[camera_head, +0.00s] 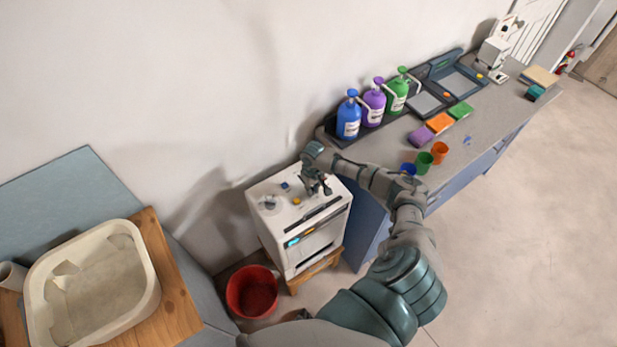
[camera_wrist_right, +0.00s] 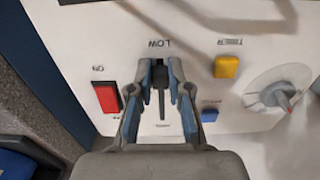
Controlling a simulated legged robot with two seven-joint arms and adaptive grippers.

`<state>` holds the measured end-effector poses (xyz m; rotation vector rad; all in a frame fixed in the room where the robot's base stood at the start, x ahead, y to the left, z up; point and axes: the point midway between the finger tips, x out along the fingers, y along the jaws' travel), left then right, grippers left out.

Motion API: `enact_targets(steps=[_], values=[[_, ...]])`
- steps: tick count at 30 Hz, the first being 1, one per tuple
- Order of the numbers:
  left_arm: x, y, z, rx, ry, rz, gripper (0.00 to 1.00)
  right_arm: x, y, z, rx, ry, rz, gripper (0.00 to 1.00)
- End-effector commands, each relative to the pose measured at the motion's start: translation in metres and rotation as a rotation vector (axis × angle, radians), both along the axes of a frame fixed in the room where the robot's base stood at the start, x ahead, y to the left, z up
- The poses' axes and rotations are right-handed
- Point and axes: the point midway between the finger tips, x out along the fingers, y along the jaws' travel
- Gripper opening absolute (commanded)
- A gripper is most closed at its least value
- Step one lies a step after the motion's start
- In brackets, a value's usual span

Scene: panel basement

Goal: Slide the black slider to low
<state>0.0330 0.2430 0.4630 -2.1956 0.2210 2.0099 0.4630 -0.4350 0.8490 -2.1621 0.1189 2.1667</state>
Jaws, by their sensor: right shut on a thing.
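The white panel box (camera_head: 280,205) stands on a small wooden stool below the wall. My right gripper (camera_head: 318,188) reaches down onto its top face. In the wrist view the fingers of my right gripper (camera_wrist_right: 160,78) are closed around the black slider (camera_wrist_right: 160,76). The slider sits just below the upside-down LOW label (camera_wrist_right: 160,43), and a thin dark part runs down from it between the fingers. The fingers hide the slider's sides. In the head view the gripper hides the slider. My left gripper is out of view.
Beside the slider are a red ON switch (camera_wrist_right: 107,97), a yellow TIMER button (camera_wrist_right: 227,67), a blue button (camera_wrist_right: 209,112) and a round dial (camera_wrist_right: 279,97). A red bucket (camera_head: 252,292) stands by the box. A grey bench (camera_head: 385,148) with bottles and cups is at right.

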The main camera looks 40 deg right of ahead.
Motion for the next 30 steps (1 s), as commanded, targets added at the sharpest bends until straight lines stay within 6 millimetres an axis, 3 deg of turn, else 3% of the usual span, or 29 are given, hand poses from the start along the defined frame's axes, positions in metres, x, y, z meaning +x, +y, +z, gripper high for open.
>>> enact_targets(steps=[2, 12, 13, 16, 26, 30], values=[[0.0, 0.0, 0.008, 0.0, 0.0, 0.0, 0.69, -0.006, -0.001, 0.003, -0.002, 0.002, -0.001, 0.0], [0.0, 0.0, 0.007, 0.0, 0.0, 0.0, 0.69, -0.01, -0.001, 0.0, -0.004, 0.002, -0.002, 0.0], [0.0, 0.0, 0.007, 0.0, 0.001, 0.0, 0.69, -0.01, -0.001, 0.0, -0.004, 0.002, -0.002, 0.2], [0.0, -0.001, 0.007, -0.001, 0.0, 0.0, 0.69, -0.01, -0.001, 0.0, -0.004, 0.003, -0.002, 0.44], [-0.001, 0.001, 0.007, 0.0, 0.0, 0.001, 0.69, -0.008, 0.0, 0.002, -0.002, 0.0, -0.001, 0.44], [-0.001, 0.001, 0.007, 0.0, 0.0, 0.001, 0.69, -0.007, 0.0, 0.019, -0.001, -0.002, 0.0, 0.44]])
